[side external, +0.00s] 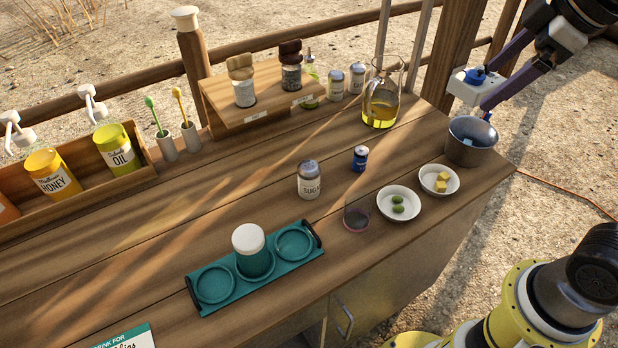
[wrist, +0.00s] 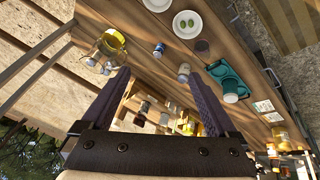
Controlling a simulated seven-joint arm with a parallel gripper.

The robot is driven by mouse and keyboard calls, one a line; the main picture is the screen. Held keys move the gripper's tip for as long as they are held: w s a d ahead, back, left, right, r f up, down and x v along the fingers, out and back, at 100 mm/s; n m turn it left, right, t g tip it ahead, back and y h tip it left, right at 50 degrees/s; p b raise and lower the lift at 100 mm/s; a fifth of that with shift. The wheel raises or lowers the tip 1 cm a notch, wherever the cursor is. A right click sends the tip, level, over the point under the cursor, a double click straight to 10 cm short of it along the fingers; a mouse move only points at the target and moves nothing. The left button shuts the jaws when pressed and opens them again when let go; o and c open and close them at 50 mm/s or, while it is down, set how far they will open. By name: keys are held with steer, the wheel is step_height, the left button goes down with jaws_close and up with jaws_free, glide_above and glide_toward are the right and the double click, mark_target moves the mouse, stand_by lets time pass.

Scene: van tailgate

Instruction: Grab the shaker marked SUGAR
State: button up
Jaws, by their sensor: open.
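The shaker marked SUGAR (side external: 309,181) stands upright on the wooden counter in the side view, a clear jar with a grey lid and a pale label reading "SUGA", its last letter turned out of sight. In the wrist view it appears to be the small grey-lidded jar (wrist: 184,72) just inside the right fingertip. My gripper (side external: 478,92) has its purple fingers apart and empty. It is at the upper right, near the metal bowl and well away from the shaker. The wrist view shows both fingers (wrist: 160,76) spread wide.
A small blue jar (side external: 360,158) stands right of the shaker. A glass (side external: 357,215), two white dishes (side external: 398,216) and a metal bowl (side external: 472,152) line the right edge. An oil jug (side external: 381,103) and similar shakers (side external: 335,85) stand behind. A teal tray (side external: 213,300) holds a cup.

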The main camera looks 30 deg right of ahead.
steer(key=w+a+n+g, duration=0.2)
steer(key=w+a+n, duration=0.25)
steer(key=w, duration=0.65)
steer(key=n+g, duration=0.3)
steer(key=n, duration=0.1)
glide_above(309, 164)
step_height(309, 164, down, 18)
steer(key=shift+r, duration=0.1)
step_height(309, 164, down, 7)
steer(key=shift+r, duration=0.1)
steer(key=shift+f, duration=3)
steer(key=c, duration=1.4)
jaws_close()
